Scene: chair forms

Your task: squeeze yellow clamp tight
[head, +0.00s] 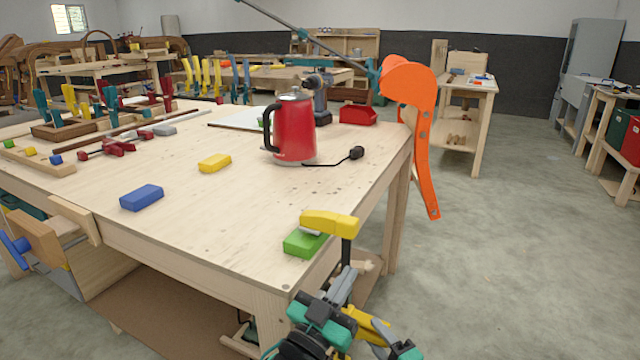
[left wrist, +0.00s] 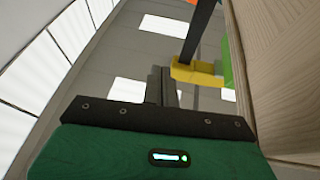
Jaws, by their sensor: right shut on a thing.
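The yellow clamp (head: 330,222) sits at the near right corner of the workbench, with its upper jaw over a green block (head: 303,243). Its dark bar drops past the bench edge, and its lower yellow part (head: 368,326) shows near the bottom. My left gripper (head: 345,283) is beside the bar, below the bench top, its grey fingers close together with nothing seen between them. In the left wrist view those fingers (left wrist: 165,88) point toward the clamp's yellow jaw (left wrist: 195,73). My right gripper (head: 383,340) is lowest, shut on the clamp's lower part and partly hidden.
On the workbench (head: 250,220) lie a blue block (head: 142,197) and a yellow block (head: 214,162). A red kettle (head: 294,130) stands farther back, with a cord and black plug. Open floor lies right.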

